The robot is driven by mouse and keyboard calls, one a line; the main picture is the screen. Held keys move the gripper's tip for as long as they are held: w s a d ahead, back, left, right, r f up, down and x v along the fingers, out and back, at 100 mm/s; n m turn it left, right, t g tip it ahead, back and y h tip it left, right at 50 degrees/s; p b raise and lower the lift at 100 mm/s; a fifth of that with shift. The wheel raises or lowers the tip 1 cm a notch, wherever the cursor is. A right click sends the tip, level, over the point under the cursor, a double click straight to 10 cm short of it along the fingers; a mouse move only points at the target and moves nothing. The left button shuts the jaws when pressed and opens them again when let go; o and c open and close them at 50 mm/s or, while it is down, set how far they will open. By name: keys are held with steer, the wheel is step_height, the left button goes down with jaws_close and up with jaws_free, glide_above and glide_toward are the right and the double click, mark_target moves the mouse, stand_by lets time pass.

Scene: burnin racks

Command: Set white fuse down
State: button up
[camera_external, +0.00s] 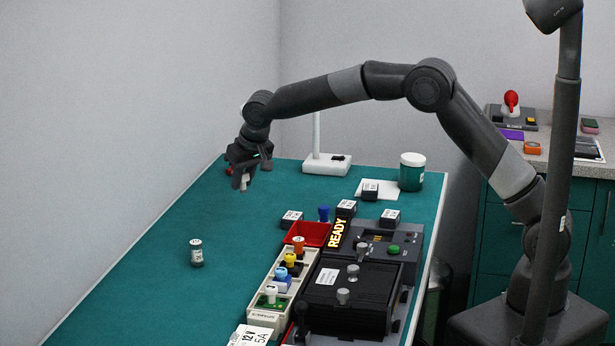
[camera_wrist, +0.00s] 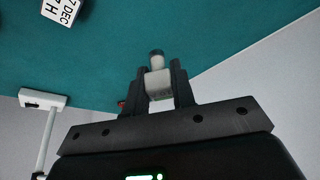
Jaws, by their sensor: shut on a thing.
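My gripper (camera_external: 244,180) hangs over the far left part of the green table (camera_external: 150,262), near the wall. It is shut on the white fuse (camera_external: 244,186), whose pale end shows below the fingers. In the wrist view the white fuse (camera_wrist: 158,84) sits between the two dark fingers of my gripper (camera_wrist: 160,88), with a grey-green end pointing away from the palm. I cannot tell the exact gap between the fuse and the table.
A white-based stand (camera_external: 327,164) is right of my gripper. A red tray (camera_external: 309,233), a fuse rack (camera_external: 278,290) and a black test unit (camera_external: 350,290) fill the right side. The table's left middle is clear.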

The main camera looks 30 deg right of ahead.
steer(key=s+a+n+g+y, duration=0.15)
steer(key=s+a+n, duration=0.55)
steer(key=s+a, duration=1)
steer(key=shift+y, duration=0.45)
steer(key=s+a+f, duration=0.1)
steer(key=a+f, duration=0.1)
steer(key=a, duration=0.1)
steer(key=s+a+f, duration=0.1)
steer(key=a+f, duration=0.1)
steer(key=a, duration=0.2)
steer(key=s+a+f, duration=0.2)
steer(key=a, duration=0.2)
steer(key=shift+a+f, duration=0.25)
steer(key=shift+s+a+f, duration=0.1)
steer(key=shift+a+f, duration=0.1)
steer(key=shift+f, duration=1.9)
steer(key=shift+f, duration=0.1)
steer(key=o, duration=1)
steer(key=v, duration=1.2)
steer(key=shift+s, duration=0.1)
